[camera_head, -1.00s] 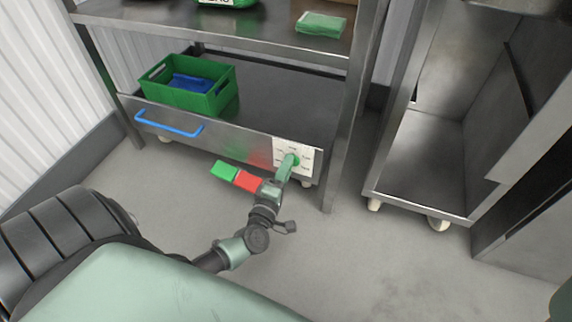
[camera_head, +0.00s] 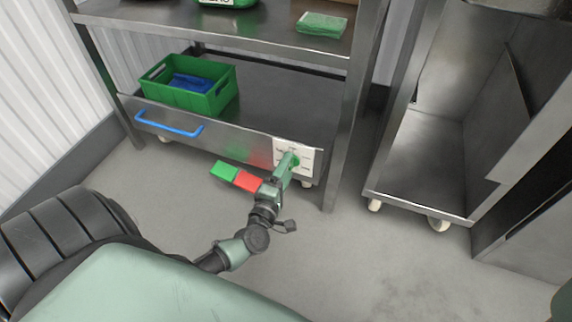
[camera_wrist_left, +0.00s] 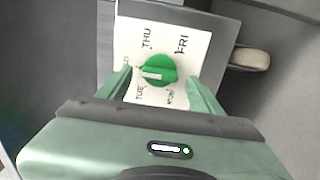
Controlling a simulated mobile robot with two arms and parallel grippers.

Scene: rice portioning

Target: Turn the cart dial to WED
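The dial (camera_wrist_left: 158,70) is a round green knob with a white bar, on a white plate (camera_wrist_left: 205,40). In the left wrist view the bar points left, towards a label partly hidden by a finger; only its last letter, like a D, shows. THU, FRI, MON and TUE are readable around the knob. My left gripper (camera_wrist_left: 160,82) has its fingers apart, one on each side of the dial, with gaps visible between them and the knob. In the head view my left gripper (camera_head: 285,168) reaches the plate (camera_head: 306,157) on the cart front (camera_head: 235,143). My right gripper is not in view.
The cart has a blue handle (camera_head: 168,125) and carries a green crate (camera_head: 205,101) with blue contents. Green (camera_head: 224,171) and red (camera_head: 248,181) blocks show beside my left gripper. A shelf post (camera_head: 338,150) stands just right of the plate. A steel wheeled unit (camera_head: 415,195) stands right.

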